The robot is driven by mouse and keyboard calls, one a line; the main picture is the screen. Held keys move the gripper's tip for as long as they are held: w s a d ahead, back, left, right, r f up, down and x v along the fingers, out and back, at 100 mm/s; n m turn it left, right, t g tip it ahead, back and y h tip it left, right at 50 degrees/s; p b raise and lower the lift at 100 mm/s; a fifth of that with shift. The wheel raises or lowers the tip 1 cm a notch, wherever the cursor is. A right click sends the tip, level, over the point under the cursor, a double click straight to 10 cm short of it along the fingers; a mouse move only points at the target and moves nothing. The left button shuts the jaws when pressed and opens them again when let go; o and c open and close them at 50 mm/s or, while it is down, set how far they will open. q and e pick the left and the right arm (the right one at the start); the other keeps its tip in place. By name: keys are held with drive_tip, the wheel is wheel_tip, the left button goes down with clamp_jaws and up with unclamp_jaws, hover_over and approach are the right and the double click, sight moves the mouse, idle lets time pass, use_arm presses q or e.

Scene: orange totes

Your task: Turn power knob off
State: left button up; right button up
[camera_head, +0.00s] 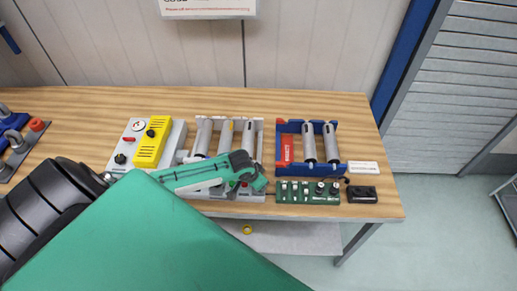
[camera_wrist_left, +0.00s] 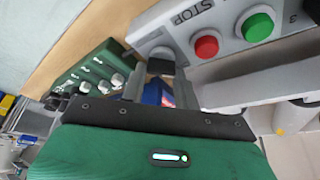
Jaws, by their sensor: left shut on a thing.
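A grey control panel (camera_wrist_left: 275,45) with a red button (camera_wrist_left: 206,46) marked STOP and a green button (camera_wrist_left: 258,26) shows in the left wrist view. A black knob (camera_wrist_left: 160,64) sits beside the red button, between the fingertips of my left gripper (camera_wrist_left: 160,82), which is shut on it. In the head view my left gripper (camera_head: 254,182) reaches over the front of the grey rack (camera_head: 258,128) and hides the knob and part of the panel. The knob's exact turn angle cannot be told. My right gripper is not in view.
A green board (camera_head: 308,198) with several knobs lies right of the gripper, before a blue rack (camera_head: 280,169) holding cylinders. A black box (camera_head: 361,194) is near the right table edge. A grey box with a yellow cover (camera_head: 152,142) stands left. The wooden table's (camera_head: 355,112) back right is clear.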

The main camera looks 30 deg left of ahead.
use_arm(q)
drive_tip(key=o, duration=1)
drive_tip(key=shift+s+a+r, duration=0.1)
drive_tip(key=shift+s+r, duration=0.1)
drive_tip(key=shift+r, duration=0.2)
drive_tip(key=b+v, duration=0.4)
drive_tip(key=v, duration=0.9)
drive_tip(key=shift+f, duration=0.1)
